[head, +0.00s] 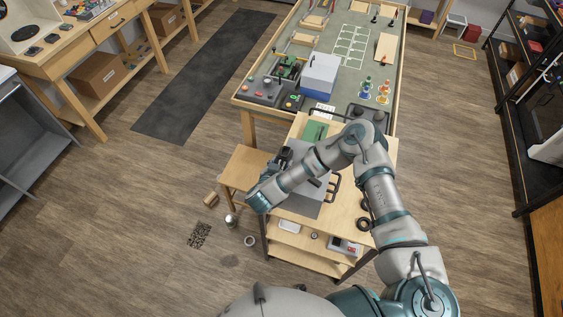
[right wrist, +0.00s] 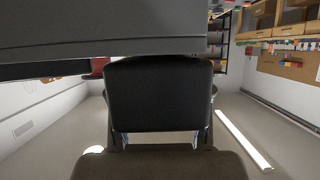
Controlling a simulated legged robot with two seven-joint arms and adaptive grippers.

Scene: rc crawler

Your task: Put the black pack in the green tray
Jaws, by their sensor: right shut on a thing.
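The green tray (head: 314,131) lies at the far end of the small wooden bench. My right arm reaches over this bench and folds back, with its right gripper (head: 279,161) above the bench's left side. The gripper is shut on the black pack (head: 286,153), a small dark shape close to the tray on its near left; gripper and arm partly hide it. In the right wrist view a dark finger stands mid-picture, and a dark grey surface fills the top; I cannot tell whether that is the pack. My left gripper is out of view.
The bench (head: 345,210) also bears a grey plate (head: 300,207) and dark rings at its right edge. A large table (head: 345,75) with a white-and-blue box (head: 319,74) adjoins its far end. A small wooden stool (head: 243,167) stands left.

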